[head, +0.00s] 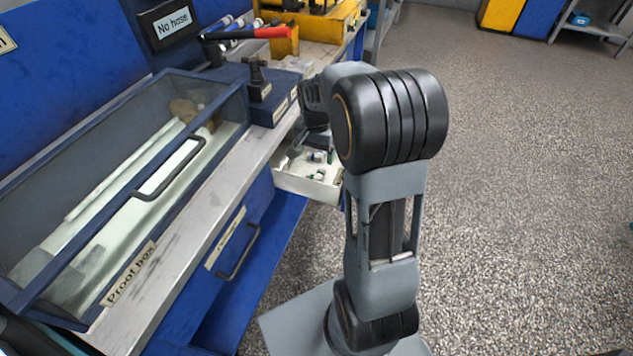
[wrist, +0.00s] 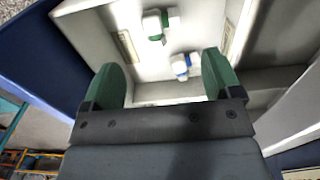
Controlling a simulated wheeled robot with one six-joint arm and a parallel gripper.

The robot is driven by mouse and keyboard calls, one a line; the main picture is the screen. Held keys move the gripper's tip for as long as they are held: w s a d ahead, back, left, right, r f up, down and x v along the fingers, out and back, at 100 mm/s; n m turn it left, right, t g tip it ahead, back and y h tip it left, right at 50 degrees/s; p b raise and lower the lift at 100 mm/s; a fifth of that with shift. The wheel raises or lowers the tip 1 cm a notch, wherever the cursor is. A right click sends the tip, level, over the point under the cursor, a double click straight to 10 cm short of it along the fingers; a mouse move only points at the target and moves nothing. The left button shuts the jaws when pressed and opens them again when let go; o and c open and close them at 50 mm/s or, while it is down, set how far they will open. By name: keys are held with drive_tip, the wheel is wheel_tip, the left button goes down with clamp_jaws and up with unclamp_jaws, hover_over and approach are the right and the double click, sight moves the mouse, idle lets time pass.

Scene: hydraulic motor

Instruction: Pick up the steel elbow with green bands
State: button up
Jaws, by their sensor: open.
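A small pale fitting with green bands (wrist: 160,24), which looks like the steel elbow, lies on the white floor of an open drawer (head: 305,186). In the wrist view it is near the top, beyond my fingertips. A similar fitting with blue bands (wrist: 185,66) lies closer, between it and my right finger. My gripper (wrist: 163,77) is open, with its two green fingers apart and nothing between them. In the head view small fittings (head: 317,175) show in the drawer, but their bands are hard to tell apart there, and my arm hides part of the drawer.
The drawer's pale walls stand close around the fittings, with labels (wrist: 127,47) inside. A glass-lidded proof box (head: 150,190) sits on the bench to the left. A dark block (head: 268,98) stands behind it. Open floor lies to the right.

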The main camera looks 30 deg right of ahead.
sight(315, 175)
wheel_tip(315, 175, down, 10)
drive_tip(key=b, duration=0.2)
drive_tip(key=shift+a+r+b, duration=0.15)
drive_tip(key=shift+b, duration=0.25)
drive_tip(key=shift+r, duration=0.1)
drive_tip(key=c, duration=1.1)
